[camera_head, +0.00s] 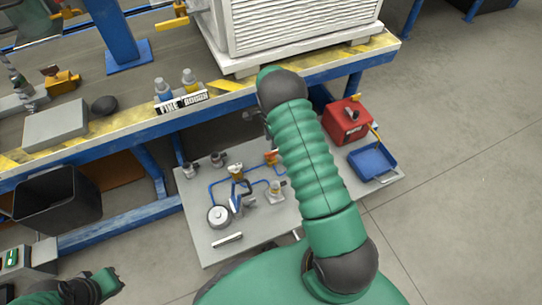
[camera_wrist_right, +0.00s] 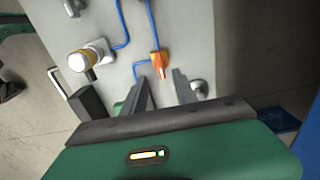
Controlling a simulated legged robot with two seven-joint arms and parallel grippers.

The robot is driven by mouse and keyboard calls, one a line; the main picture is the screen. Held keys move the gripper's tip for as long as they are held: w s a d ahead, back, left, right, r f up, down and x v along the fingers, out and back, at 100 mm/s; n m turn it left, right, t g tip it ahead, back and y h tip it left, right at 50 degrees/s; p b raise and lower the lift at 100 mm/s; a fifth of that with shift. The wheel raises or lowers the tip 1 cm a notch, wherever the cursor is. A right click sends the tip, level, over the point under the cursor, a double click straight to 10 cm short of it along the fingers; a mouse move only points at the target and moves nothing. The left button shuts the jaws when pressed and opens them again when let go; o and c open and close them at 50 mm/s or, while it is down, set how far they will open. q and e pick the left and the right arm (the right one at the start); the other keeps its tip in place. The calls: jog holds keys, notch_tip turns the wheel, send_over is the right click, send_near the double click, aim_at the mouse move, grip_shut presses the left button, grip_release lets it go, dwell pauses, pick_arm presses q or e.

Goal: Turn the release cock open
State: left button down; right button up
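The orange cock handle (camera_head: 270,157) sits on a blue pipe of the grey panel (camera_head: 215,250). In the right wrist view the orange handle (camera_wrist_right: 158,63) stands just beyond my right fingertips, near the gap between them. My right gripper (camera_wrist_right: 163,86) is open, its two dark fingers apart with nothing between them.
The panel also carries a round white gauge-like part (camera_head: 219,216) and several fittings. A red box (camera_head: 346,121) and blue tray (camera_head: 373,161) stand at its right. A yellow-edged workbench (camera_head: 120,135) with a white slatted crate (camera_head: 295,25) rises behind. A black bin (camera_head: 58,197) is at left.

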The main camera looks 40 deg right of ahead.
notch_tip(320, 180, down, 8)
jog(key=b, duration=0.3)
grip_shut()
